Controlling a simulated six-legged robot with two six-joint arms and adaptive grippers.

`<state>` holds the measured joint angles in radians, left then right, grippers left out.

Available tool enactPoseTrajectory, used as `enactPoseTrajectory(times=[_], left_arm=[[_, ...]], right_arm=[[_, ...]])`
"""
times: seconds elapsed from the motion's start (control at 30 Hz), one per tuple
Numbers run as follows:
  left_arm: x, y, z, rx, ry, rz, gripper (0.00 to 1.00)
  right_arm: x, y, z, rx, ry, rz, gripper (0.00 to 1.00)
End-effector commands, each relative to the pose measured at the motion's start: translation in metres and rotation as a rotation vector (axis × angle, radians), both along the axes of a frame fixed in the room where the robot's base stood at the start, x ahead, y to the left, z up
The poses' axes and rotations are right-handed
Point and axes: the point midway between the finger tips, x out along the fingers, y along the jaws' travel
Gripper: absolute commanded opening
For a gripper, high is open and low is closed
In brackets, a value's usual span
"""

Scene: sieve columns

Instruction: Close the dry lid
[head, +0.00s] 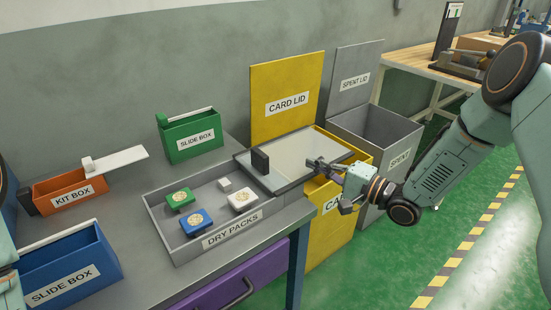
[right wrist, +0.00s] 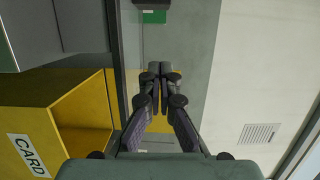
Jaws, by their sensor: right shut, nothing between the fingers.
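The grey tray labelled DRY PACKS (head: 232,235) stands on the bench with its top uncovered. A flat pale panel with a dark frame (head: 305,152), which looks like its lid, lies to the right, beyond the tray's right end and over the yellow card bin. A dark upright block (head: 260,161), like a handle, stands at the panel's left end. My right gripper (head: 312,164) is shut and empty, in front of the panel in the head view; I cannot tell if they touch. The right wrist view shows its fingers together (right wrist: 160,74). My left gripper is out of view.
The yellow card bin (head: 333,233) has its lid (head: 287,95) raised; the grey spent bin (head: 398,165) stands beside it, lid raised. Green (head: 195,138) and blue (head: 70,270) slide boxes and an orange kit box (head: 70,190) stand on the bench. Several small packs lie in the tray.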

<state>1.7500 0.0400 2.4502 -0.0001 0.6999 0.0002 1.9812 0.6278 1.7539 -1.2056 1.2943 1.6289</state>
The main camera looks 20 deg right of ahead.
Motion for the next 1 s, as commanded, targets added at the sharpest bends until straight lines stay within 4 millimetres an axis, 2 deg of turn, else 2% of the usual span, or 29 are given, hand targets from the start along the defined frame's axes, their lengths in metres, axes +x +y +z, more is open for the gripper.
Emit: enactPoseTrajectory(times=[0.47, 0.7, 1.0], left_arm=[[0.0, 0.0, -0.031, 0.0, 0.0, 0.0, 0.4], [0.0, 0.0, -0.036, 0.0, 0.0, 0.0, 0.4], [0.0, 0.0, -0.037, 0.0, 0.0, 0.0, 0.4]], right_arm=[[0.073, 0.051, -0.003, -0.004, -0.003, 0.006, 0.0], [0.061, 0.08, -0.002, 0.0, 0.001, 0.003, 0.0], [0.058, 0.087, 0.0, 0.0, -0.001, 0.001, 0.0]])
